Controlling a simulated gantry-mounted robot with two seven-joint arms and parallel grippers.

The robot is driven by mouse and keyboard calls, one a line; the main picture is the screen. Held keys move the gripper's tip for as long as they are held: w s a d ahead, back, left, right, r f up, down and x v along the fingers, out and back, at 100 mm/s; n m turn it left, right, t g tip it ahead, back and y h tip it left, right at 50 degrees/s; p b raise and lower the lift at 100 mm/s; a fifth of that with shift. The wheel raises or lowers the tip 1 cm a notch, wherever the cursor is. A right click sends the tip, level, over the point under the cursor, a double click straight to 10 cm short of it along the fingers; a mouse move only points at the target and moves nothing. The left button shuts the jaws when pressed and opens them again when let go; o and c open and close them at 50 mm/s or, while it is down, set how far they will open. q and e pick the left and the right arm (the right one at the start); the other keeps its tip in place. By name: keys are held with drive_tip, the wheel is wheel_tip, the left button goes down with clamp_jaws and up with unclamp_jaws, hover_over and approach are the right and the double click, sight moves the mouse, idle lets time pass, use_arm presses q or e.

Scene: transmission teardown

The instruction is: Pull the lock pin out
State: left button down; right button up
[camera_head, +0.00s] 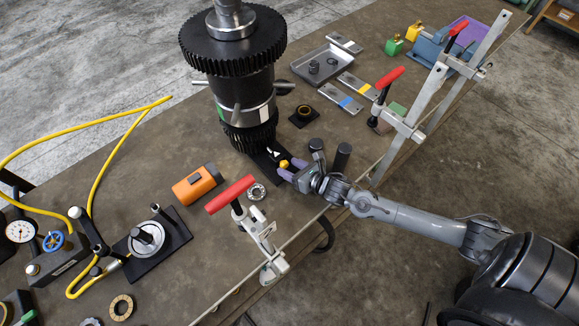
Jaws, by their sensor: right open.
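The transmission, a black gear stack (240,95) with a bright shaft on top, stands upright on the bench. At its foot, on a black base piece, is a small yellow part (283,163) that looks like the lock pin. My right gripper (290,168) comes in from the right, low over the bench. Its purple-grey fingers are open beside the yellow part. The part is too small to tell whether a finger touches it. My left gripper is out of view.
Red-handled clamps (230,194) and (391,78) stand along the bench's near edge. A grey tray (322,66) is behind. A yellow hose (92,135) loops at left.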

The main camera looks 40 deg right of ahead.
drive_tip(key=shift+w+f, duration=0.15)
drive_tip(key=shift+w, duration=0.3)
clamp_jaws()
